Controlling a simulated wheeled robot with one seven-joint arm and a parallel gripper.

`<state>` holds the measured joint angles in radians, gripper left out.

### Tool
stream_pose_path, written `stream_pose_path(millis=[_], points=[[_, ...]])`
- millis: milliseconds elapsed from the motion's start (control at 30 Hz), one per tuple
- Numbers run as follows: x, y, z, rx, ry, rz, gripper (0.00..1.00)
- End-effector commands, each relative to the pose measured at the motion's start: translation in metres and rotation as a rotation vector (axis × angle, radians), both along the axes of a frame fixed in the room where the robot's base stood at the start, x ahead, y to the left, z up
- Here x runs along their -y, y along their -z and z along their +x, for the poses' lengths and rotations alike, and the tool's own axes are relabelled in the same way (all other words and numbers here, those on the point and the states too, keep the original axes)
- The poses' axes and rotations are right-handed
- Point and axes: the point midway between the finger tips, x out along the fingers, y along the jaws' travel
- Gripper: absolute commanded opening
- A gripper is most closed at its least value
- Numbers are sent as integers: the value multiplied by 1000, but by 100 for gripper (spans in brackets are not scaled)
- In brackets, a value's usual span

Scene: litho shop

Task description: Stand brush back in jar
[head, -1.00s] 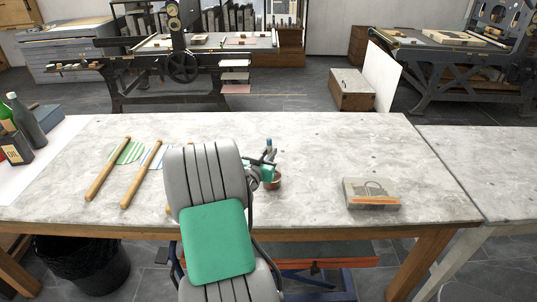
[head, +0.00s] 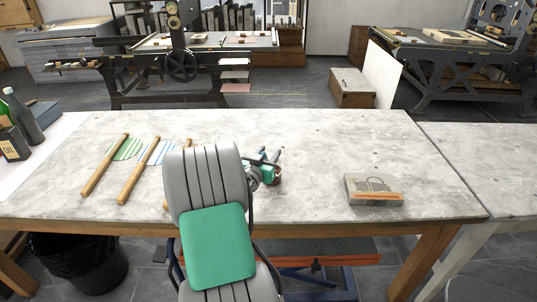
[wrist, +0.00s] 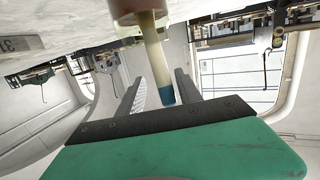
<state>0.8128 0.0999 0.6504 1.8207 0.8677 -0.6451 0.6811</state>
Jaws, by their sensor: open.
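A small brown jar (head: 277,180) stands on the marble-topped bench, partly hidden by my gripper. In the wrist view, which is upside down, a brown rounded form at the top, seemingly the jar (wrist: 128,8), meets a pale brush shaft (wrist: 155,55) with a blue end. The brush's blue end lies between my open fingers, nearer the right one, with gaps on both sides. My gripper (head: 268,160) is at the jar in the head view; its fingers (wrist: 160,92) also show in the wrist view. Whether the brush's lower end is inside the jar is not clear.
Wooden rods with striped cloths (head: 130,150) lie left of my arm. A grey block with an orange edge (head: 374,190) lies to the right. Bottles (head: 28,116) stand at the far left. The bench (head: 330,140) is clear behind the block.

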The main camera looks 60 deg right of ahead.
Motion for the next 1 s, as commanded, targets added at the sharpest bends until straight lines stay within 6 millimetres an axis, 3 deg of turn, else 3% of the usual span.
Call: stream_pose_path(millis=[267,667,1000], points=[[-5,0,0,0,-2,1,41],[-74,-7,-6,0,-3,0,41],[-78,-9,-8,0,0,0,41]])
